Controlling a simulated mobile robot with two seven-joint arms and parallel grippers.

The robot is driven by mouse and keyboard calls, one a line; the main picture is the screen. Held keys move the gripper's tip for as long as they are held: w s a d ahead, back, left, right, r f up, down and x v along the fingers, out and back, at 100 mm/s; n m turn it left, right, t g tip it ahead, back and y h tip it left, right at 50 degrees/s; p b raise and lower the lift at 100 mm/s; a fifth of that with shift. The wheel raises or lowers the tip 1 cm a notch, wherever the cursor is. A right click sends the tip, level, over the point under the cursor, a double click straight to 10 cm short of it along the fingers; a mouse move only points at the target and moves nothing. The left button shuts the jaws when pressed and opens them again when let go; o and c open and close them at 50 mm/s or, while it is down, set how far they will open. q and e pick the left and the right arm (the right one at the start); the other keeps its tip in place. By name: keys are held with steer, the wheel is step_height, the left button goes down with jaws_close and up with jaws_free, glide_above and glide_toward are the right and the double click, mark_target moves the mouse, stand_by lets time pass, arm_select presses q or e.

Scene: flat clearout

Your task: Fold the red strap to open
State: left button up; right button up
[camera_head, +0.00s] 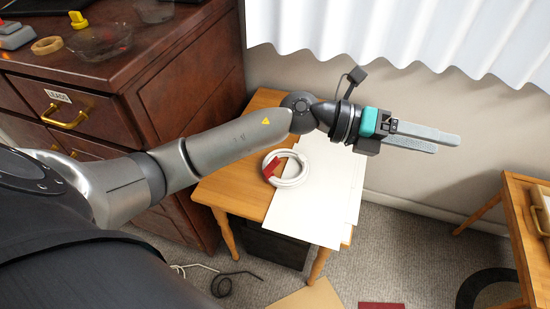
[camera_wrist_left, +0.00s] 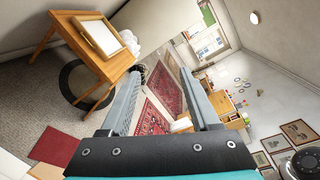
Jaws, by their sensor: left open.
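The red strap (camera_head: 271,168) shows as a small red patch at the left side of a coil of white cable (camera_head: 304,175). The coil lies on white sheets on a small wooden table. I cannot tell from here how the strap is wrapped or fastened. My left gripper (camera_head: 448,142) is open and empty, stretched out to the right beyond the table, up near the wall and well away from the coil. Its two fingers stand apart in the left wrist view (camera_wrist_left: 165,80), with nothing between them. The strap is not in that view. My right gripper is not in view.
White sheets (camera_head: 315,215) cover much of the small wooden table (camera_head: 238,194). A dark wooden cabinet (camera_head: 195,85) with items on top stands at left. A white corrugated panel (camera_head: 400,35) hangs above. Another wooden table (camera_head: 520,215) is at right. A dark cable (camera_head: 222,286) lies on the carpet.

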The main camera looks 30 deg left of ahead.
arm_select(q)
steer(key=a+f+m+g+y, duration=0.3)
steer(key=a+f+y, duration=0.1)
steer(key=f, duration=0.2)
steer(key=g+y, duration=0.3)
steer(key=y, duration=0.9)
glide_above(275, 162)
step_height(275, 162, down, 4)
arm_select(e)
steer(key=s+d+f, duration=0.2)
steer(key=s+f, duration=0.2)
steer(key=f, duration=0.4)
arm_select(q)
step_height(275, 162, down, 14)
steer(key=b, duration=0.5)
steer(key=shift+r, duration=0.2)
steer(key=shift+f+b, duration=0.3)
steer(key=shift+f, duration=0.45)
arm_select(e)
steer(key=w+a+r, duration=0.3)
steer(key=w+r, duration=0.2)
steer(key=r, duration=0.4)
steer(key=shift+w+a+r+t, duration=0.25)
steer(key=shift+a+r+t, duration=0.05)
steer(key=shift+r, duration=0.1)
arm_select(q)
jaws_close()
